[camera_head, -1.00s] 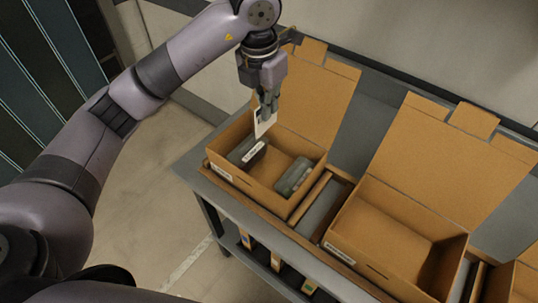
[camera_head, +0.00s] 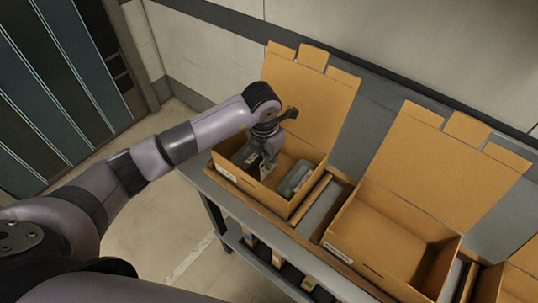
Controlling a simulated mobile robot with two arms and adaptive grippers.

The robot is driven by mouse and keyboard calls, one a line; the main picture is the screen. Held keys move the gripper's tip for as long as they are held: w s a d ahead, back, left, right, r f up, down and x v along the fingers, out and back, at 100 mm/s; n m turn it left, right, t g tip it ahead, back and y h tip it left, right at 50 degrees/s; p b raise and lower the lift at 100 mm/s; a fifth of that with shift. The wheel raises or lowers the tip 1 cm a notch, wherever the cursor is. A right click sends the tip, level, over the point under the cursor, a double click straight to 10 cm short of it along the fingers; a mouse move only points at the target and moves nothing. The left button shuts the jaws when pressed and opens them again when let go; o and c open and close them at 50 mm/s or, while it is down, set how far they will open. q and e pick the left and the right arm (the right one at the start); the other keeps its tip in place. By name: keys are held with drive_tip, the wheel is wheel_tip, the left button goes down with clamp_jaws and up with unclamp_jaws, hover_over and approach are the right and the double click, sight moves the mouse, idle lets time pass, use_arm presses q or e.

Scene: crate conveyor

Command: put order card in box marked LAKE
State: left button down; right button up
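An open cardboard box (camera_head: 283,207) stands at the left of the row with its lid up behind it. A label on its front is too small to read, so I cannot tell which box is marked LAKE. My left gripper (camera_head: 267,165) reaches down into this box, between two dark packages: one on the left (camera_head: 243,156) and one on the right (camera_head: 296,178). A small pale edge, probably the order card (camera_head: 263,172), shows at the fingertips. I cannot make out whether the fingers still grip it. My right gripper is out of view.
A second open box (camera_head: 387,265), empty where visible, stands to the right. Part of another box (camera_head: 522,285) shows at the right edge. The boxes stand on a grey conveyor (camera_head: 322,208) with a lower shelf holding small items. A wall runs behind.

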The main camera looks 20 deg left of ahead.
use_arm(q)
drive_tip(key=shift+f, duration=0.2)
drive_tip(key=c, duration=1.8)
unclamp_jaws()
drive_tip(key=shift+r, duration=0.1)
drive_tip(key=shift+r, duration=0.1)
drive_tip(key=r+b, duration=0.1)
drive_tip(key=r, duration=0.2)
drive_tip(key=r+b, duration=0.1)
drive_tip(key=r, duration=0.3)
drive_tip(key=s+r+b, duration=0.1)
drive_tip(key=r, duration=0.3)
drive_tip(key=shift+s+a, duration=0.1)
drive_tip(key=shift+a, duration=0.05)
drive_tip(key=shift+s+r, duration=0.1)
drive_tip(key=shift+r, duration=0.4)
